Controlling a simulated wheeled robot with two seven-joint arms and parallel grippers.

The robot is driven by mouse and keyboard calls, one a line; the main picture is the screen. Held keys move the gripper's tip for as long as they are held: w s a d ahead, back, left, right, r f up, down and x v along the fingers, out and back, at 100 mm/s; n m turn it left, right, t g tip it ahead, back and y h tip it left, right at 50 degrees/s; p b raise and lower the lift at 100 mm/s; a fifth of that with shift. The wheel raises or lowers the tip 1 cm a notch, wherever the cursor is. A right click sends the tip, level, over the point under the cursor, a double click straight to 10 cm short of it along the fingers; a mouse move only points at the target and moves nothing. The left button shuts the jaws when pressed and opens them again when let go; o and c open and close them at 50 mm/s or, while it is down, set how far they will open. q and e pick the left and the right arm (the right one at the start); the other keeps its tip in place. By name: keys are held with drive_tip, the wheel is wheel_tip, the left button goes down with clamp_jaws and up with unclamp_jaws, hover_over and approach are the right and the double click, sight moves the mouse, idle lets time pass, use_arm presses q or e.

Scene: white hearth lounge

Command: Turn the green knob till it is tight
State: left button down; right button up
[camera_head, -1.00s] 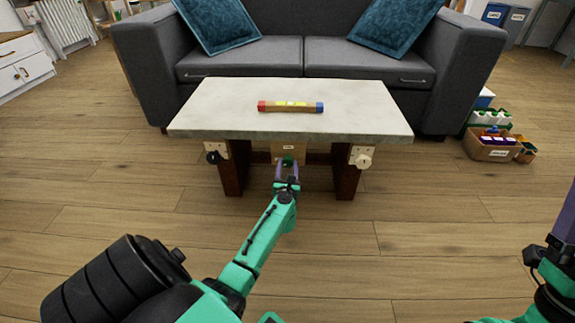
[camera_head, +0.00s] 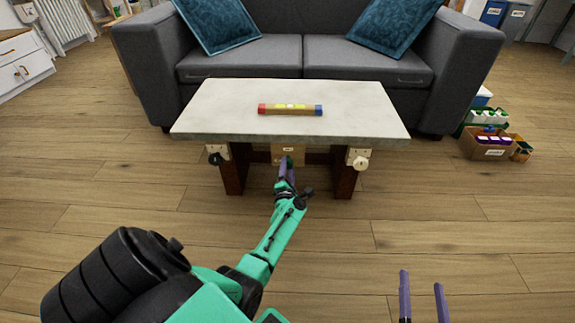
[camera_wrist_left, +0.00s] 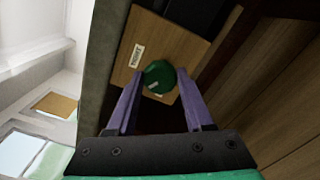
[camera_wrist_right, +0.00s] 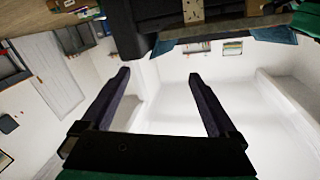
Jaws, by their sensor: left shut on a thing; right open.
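The green knob (camera_wrist_left: 158,77) sits on a small wooden panel (camera_head: 288,149) under the front edge of the table. My left gripper (camera_wrist_left: 156,92) has its purple fingers on both sides of the knob and is shut on it. In the head view the left gripper (camera_head: 286,172) partly hides the knob. The left wrist view is rolled, with the panel's label (camera_wrist_left: 137,56) standing nearly upright beside the knob; its text is too small to read. My right gripper (camera_head: 424,290) is open and empty, over the floor at the lower right.
A black knob (camera_head: 215,158) and a white knob (camera_head: 360,162) are on the table's left and right legs. A level-like bar (camera_head: 290,109) with red and blue ends lies on the tabletop (camera_head: 220,115). A grey sofa (camera_head: 355,65) stands behind. Floor in front is clear.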

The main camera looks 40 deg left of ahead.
use_arm(q)
drive_tip(key=m+p, duration=0.1)
drive_tip(key=m, duration=0.3)
drive_tip(key=shift+d+m, duration=0.1)
drive_tip(key=shift+m, duration=0.7)
drive_tip(key=m+p, duration=0.1)
drive_tip(key=m, duration=0.4)
drive_tip(key=shift+f, duration=0.15)
drive_tip(key=shift+m, duration=0.3)
use_arm(e)
drive_tip(key=s+f+g, duration=0.4)
drive_tip(key=s+f, duration=0.4)
drive_tip(key=shift+a+f+h, duration=0.25)
drive_tip(key=shift+f+h, duration=0.05)
drive_tip(key=shift+r, duration=0.15)
use_arm(q)
drive_tip(key=shift+c, duration=1.4)
unclamp_jaws()
